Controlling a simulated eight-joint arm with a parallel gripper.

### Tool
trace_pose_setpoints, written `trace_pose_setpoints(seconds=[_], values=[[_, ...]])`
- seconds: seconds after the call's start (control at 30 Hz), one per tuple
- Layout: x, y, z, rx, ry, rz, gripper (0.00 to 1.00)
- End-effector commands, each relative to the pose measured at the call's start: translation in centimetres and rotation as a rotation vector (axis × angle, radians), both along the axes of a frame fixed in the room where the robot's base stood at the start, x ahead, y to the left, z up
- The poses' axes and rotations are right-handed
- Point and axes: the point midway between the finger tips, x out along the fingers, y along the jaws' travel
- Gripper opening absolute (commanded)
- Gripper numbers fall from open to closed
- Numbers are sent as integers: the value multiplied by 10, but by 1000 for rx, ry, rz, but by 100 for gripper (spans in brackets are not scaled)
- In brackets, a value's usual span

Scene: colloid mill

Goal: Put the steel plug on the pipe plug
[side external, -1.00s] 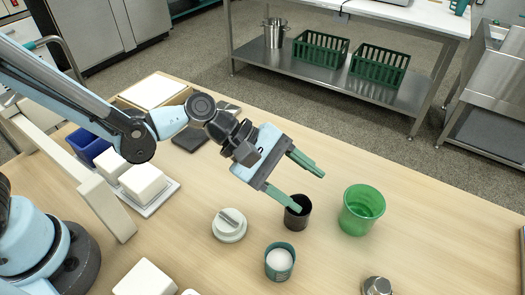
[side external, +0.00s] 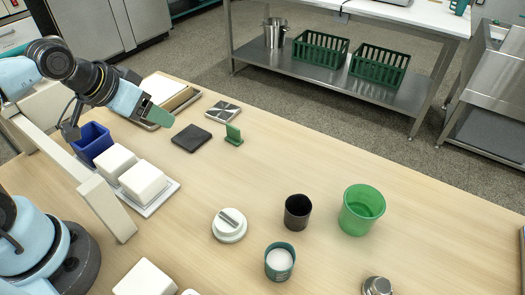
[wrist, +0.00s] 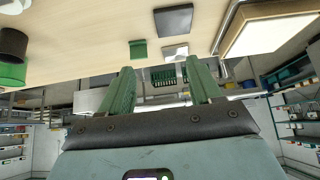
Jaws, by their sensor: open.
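A small steel piece (side external: 377,287), which looks like the steel plug, stands at the front edge of the side view, partly cut off. I cannot tell for sure which thing is the pipe plug; a white round piece with a grey bar on top (side external: 229,225) stands on the table left of the black cup. My gripper (side external: 160,113) is raised over the far left of the table, well away from both. In the wrist view its green fingers (wrist: 162,88) are apart with nothing between them.
A black cup (side external: 298,212), a green beaker (side external: 362,209) and a teal cup with white contents (side external: 279,261) stand front right. A black pad (side external: 191,138), green stand (side external: 233,135), steel square (side external: 223,112) and blue bin (side external: 92,143) are near my gripper. The table's middle is clear.

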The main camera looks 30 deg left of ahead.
Motion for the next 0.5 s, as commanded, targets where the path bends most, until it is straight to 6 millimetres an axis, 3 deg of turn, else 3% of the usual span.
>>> trace_pose_setpoints(seconds=[0.5], values=[[3,-5,0,-27,1,8,63]])
